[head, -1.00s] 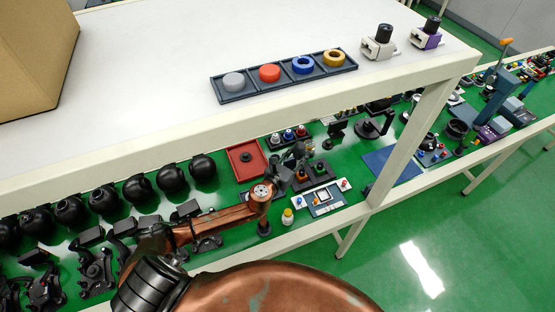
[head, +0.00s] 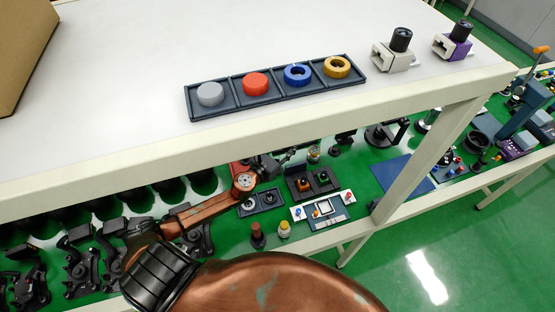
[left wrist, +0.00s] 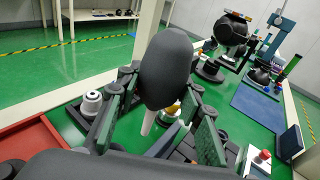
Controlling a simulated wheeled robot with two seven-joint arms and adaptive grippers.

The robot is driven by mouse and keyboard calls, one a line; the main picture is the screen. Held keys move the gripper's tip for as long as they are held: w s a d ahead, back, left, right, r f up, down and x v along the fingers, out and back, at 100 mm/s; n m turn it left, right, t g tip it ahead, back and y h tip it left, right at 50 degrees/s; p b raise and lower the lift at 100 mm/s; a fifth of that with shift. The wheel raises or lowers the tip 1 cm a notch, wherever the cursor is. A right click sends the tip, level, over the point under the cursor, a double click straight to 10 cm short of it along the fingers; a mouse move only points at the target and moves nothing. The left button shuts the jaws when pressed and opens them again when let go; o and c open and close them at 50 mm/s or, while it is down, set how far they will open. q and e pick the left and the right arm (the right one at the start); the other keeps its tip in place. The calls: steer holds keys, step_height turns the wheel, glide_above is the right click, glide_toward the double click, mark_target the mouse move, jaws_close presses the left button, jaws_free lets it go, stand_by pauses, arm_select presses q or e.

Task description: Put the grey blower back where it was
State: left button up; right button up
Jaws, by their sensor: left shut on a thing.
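The grey blower (left wrist: 165,68) is a dark grey rounded bulb with a pale nozzle (left wrist: 149,120) pointing down. In the left wrist view it stands between the two green-padded fingers of my left gripper (left wrist: 160,88), which is shut on it. In the head view my left gripper (head: 278,163) is over the green lower bench, close under the front edge of the white upper shelf. The blower is too small and dark to make out clearly there. My right gripper is not in view.
The white shelf (head: 120,95) overhangs the lower bench. A two-recess dark tray (head: 262,201), a tray with an orange part (head: 312,185) and two small bottles (head: 284,229) lie near the gripper. A red tray (left wrist: 35,140) is at left. A blue mat (head: 400,172) is bare.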

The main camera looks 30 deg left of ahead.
arm_select(q)
steer(key=a+f+b, duration=0.1)
steer(key=f, duration=0.2)
steer(key=s+a+f+b, duration=0.1)
steer(key=f+b, duration=0.1)
steer(key=a+f+b, duration=0.2)
steer(key=f, duration=0.1)
steer(key=shift+s+a+f, duration=0.1)
steer(key=shift+s+f, duration=0.15)
steer(key=shift+f, duration=0.1)
steer(key=shift+f+b, duration=0.15)
steer(key=shift+b, duration=0.15)
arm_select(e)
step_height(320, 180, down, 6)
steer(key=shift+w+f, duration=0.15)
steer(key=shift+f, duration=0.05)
arm_select(q)
steer(key=o, duration=1.3)
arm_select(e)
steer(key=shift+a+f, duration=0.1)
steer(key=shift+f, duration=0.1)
